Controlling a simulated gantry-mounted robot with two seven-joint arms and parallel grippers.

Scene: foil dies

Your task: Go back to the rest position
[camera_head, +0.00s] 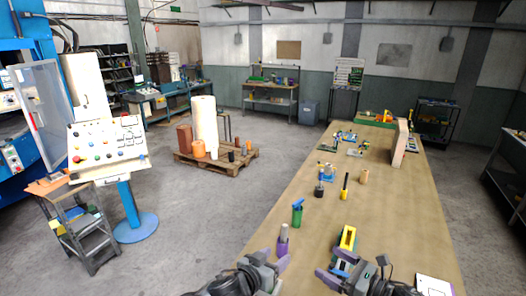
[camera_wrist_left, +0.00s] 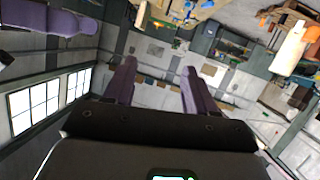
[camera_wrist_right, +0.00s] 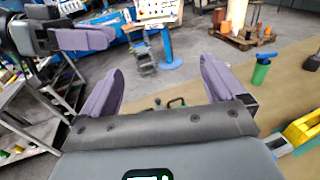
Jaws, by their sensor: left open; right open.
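My left gripper (camera_head: 272,258) is at the near edge of the long brown table (camera_head: 335,222), with its purple fingers apart. In the left wrist view its fingers (camera_wrist_left: 159,78) are spread with nothing between them, and the room appears tilted. My right gripper (camera_head: 333,268) is also low at the near end of the table, beside a yellow block-like item (camera_head: 348,238). In the right wrist view its purple fingers (camera_wrist_right: 160,85) are spread and empty. Both grippers appear close together, at the bottom of the head view.
A white sheet (camera_head: 433,286) lies at the near right. Small tools stand farther along. A control panel (camera_head: 107,146) is at left; open floor lies between.

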